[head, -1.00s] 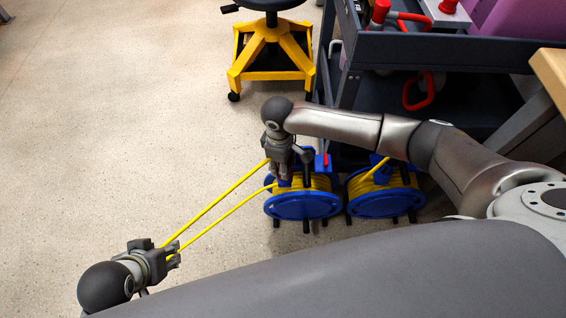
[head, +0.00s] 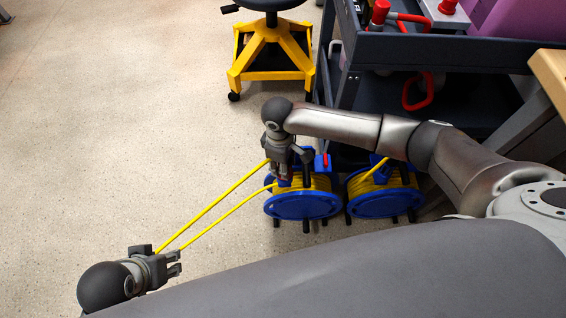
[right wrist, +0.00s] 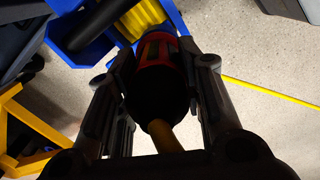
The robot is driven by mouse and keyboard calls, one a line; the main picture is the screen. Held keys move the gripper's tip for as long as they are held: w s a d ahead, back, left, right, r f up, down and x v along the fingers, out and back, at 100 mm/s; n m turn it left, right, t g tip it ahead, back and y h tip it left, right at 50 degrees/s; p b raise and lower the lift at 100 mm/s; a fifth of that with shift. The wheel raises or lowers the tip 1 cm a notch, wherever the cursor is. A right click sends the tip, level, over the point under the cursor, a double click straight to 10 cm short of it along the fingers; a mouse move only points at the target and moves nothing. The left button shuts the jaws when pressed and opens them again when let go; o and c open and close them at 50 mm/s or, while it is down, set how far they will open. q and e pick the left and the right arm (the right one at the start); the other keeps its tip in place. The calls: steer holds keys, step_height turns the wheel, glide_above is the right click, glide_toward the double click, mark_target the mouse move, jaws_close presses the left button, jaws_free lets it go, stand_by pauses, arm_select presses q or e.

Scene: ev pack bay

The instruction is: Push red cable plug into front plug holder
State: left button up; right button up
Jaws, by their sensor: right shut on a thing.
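The red cable plug (right wrist: 158,55) is between the fingers of my right gripper (right wrist: 160,85) in the right wrist view. Its dark rear body and yellow cable (right wrist: 163,135) face the camera. In the head view my right gripper (head: 283,175) points down at the left side of the nearer-left blue cable reel (head: 303,206). Blue parts of the reel lie just beyond the plug; the front plug holder and the plug's tip are hidden, so I cannot tell whether they touch.
A second blue reel (head: 385,203) stands to the right. A dark cart (head: 435,48) and a yellow-legged stool (head: 270,52) stand behind. A wooden table edge (head: 549,75) is at right. The floor at left is clear.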

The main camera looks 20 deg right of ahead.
steer(key=o, duration=1.2)
steer(key=o, duration=0.5)
